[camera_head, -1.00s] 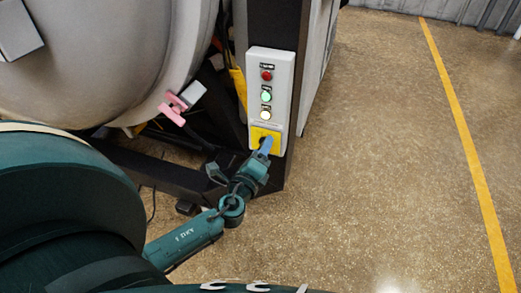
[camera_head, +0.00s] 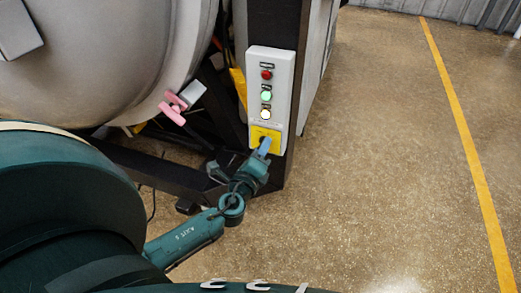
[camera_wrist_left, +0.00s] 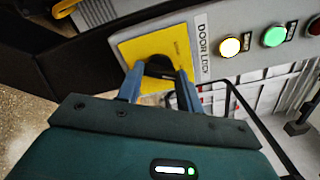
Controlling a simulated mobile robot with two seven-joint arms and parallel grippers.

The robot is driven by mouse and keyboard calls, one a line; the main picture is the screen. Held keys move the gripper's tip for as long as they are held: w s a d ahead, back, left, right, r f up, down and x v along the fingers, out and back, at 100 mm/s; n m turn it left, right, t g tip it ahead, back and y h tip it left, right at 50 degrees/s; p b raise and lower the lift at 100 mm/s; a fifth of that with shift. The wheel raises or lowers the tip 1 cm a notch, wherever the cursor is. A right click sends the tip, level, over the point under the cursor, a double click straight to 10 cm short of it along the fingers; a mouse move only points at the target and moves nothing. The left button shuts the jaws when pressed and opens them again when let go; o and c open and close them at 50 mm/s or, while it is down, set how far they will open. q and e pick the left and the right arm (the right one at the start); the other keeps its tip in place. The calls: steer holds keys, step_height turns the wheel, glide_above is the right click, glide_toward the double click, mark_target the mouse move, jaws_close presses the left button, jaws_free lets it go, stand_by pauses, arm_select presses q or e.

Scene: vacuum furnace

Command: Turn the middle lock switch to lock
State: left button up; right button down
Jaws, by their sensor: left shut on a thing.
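The lock switch is a dark knob (camera_wrist_left: 160,66) on a yellow plate (camera_wrist_left: 125,48) marked "DOOR LOCK", seen in the left wrist view. In the head view the yellow plate (camera_head: 256,133) is at the bottom of a light grey control panel (camera_head: 284,78), and the knob is mostly hidden. My left gripper (camera_head: 265,146) reaches up to the plate from below. In the left wrist view its blue fingers (camera_wrist_left: 160,84) are on either side of the knob and shut on it. My right gripper is not in view.
A red, a green (camera_head: 266,95) and a lit white lamp (camera_head: 265,114) sit above the switch on the panel. A large grey furnace vessel (camera_head: 100,60) with a pink clamp (camera_head: 172,108) is on the left. Open floor (camera_head: 380,150) with a yellow line lies right.

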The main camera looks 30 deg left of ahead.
arm_select(q)
steer(key=shift+f+n+b, duration=0.1)
steer(key=shift+n+b, duration=2.55)
steer(key=shift+n, duration=3.25)
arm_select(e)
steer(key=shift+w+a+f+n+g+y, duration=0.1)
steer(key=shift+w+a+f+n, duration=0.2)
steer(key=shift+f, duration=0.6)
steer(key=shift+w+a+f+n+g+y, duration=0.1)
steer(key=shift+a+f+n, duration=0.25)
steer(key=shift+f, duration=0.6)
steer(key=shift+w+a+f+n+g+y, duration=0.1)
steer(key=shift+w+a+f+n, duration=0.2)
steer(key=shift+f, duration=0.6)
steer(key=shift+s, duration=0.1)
arm_select(q)
steer(key=o, duration=1)
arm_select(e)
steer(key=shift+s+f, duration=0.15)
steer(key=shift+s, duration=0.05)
arm_select(q)
steer(key=shift+s, duration=0.1)
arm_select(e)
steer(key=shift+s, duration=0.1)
